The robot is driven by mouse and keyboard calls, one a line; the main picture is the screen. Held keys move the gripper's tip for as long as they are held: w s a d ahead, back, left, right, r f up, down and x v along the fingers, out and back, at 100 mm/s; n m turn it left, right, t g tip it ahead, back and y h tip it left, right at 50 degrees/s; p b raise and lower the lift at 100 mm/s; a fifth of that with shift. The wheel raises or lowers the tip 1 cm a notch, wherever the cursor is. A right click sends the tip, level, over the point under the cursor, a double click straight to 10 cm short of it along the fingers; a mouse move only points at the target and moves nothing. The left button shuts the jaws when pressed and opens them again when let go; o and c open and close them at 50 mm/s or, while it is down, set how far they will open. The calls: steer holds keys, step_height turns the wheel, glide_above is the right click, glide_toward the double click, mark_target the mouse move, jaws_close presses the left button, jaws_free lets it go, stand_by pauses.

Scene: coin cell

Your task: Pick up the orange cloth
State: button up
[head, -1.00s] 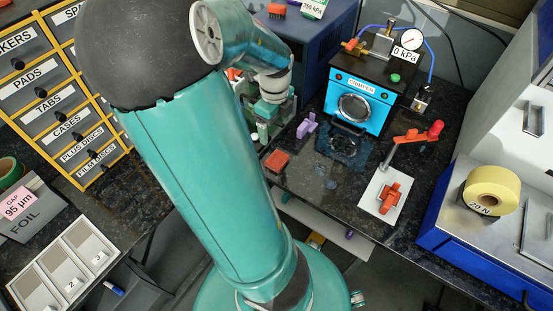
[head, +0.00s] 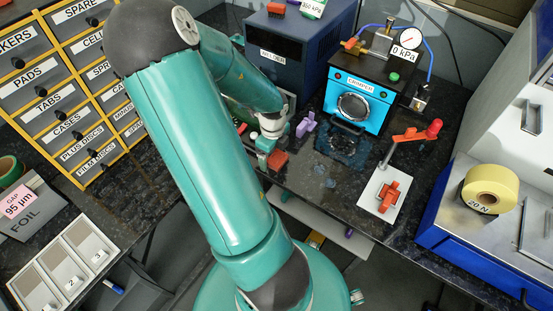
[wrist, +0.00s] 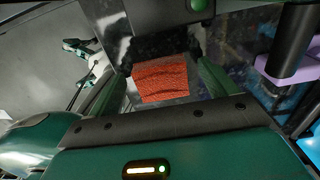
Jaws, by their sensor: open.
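The orange cloth (head: 278,160) is a small folded, ribbed square lying on the dark speckled bench near its front edge. In the wrist view the cloth (wrist: 160,82) lies in the space between the two green fingers. My gripper (head: 264,157) is just left of the cloth in the head view, partly behind my own arm. In the wrist view my gripper (wrist: 158,88) is open, with one finger on each side of the cloth. I cannot tell how high the fingertips are above the bench.
A purple holder (head: 306,124) stands just beyond the cloth. The blue crimper (head: 357,98) and the dark blue oven (head: 290,58) stand behind. A white plate with an orange clamp (head: 388,196) is to the right. The bench between cloth and plate is mostly clear.

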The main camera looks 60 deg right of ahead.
steer(key=shift+f, duration=0.1)
steer(key=c, duration=1.2)
steer(key=shift+o, duration=0.2)
